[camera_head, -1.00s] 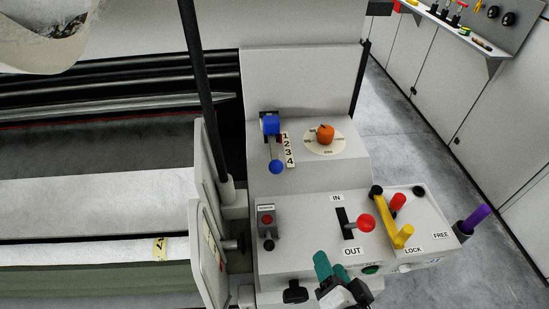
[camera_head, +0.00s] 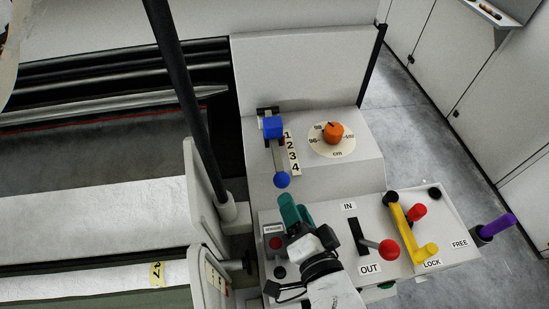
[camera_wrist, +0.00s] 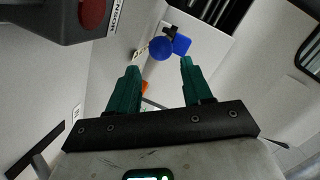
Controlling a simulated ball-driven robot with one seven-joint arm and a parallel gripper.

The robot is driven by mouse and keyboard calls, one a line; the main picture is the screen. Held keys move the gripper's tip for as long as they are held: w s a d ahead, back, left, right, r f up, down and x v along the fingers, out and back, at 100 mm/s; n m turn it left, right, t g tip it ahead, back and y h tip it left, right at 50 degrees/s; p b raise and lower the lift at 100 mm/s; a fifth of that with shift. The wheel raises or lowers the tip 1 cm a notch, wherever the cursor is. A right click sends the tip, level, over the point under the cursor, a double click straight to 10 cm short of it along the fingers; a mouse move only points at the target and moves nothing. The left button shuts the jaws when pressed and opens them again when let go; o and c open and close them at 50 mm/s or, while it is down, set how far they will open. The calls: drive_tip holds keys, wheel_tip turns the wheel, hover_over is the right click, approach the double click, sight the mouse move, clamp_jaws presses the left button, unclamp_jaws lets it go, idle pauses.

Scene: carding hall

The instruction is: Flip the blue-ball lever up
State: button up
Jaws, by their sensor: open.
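The blue-ball lever has a blue block (camera_head: 272,127) at its top and a thin arm ending in a blue ball (camera_head: 282,180). It points down, with the ball beside the 4 of the number strip (camera_head: 292,153). My gripper (camera_head: 290,207) has teal fingers and is open and empty, just below the ball in the head view. In the wrist view, the ball (camera_wrist: 160,48) shows beyond and between the spread fingertips (camera_wrist: 158,68), apart from them. The blue block (camera_wrist: 182,45) is right of the ball there.
An orange knob (camera_head: 333,132) on a round dial stands right of the lever. A red-ball lever (camera_head: 389,249), a yellow handle (camera_head: 409,225) and a purple handle (camera_head: 497,226) are further right. A dark post (camera_head: 186,100) rises at the left. A grey box with a red button (camera_wrist: 92,14) is close in the wrist view.

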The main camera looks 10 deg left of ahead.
sight(279, 174)
drive_tip(key=x, duration=1)
drive_tip(key=shift+w+a+p, duration=0.15)
drive_tip(key=shift+w+p, duration=0.15)
drive_tip(key=shift+w, duration=0.1)
drive_tip(key=shift+c, duration=0.3)
clamp_jaws()
